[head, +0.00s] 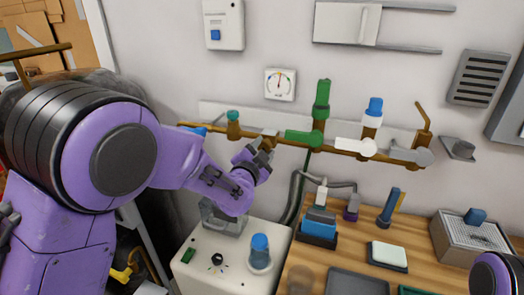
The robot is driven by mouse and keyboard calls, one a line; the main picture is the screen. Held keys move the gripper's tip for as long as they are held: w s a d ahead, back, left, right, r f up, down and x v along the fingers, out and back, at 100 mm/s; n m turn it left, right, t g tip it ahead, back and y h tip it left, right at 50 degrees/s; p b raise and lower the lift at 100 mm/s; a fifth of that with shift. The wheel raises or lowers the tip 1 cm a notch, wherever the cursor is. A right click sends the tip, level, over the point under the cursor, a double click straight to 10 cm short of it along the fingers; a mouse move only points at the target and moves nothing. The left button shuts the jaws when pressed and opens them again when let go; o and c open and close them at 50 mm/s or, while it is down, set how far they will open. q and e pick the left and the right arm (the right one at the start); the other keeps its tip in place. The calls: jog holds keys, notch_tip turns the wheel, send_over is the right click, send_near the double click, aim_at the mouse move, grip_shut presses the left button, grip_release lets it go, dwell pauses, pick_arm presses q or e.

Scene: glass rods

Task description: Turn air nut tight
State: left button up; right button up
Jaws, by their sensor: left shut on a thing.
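A brass pipe (345,153) runs along the wall. My left gripper (265,146) is at its left part, just right of the fitting with the teal cap (232,117). Its fingers are shut on a small fitting at the pipe, apparently the air nut. The fingers hide most of it, so its shape and how tight it sits cannot be told. My right gripper is out of view; only a purple and black part of my right arm shows at the bottom right corner.
Green (302,137), white (356,146) and grey (411,157) levers stick out along the pipe to the right. A gauge (280,84) hangs above. Below are a white cabinet (220,272) with a blue-capped jar (260,254) and a wooden bench (345,255) with several tools.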

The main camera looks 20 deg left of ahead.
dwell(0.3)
pick_arm(q)
jog(key=o, duration=1.1)
jog(key=shift+c, duration=0.2)
jog(key=shift+s+f, duration=0.1)
jog(key=shift+s, duration=0.2)
jog(key=s+b, duration=0.2)
jog(key=s, duration=0.8)
jog(key=shift+a, duration=0.2)
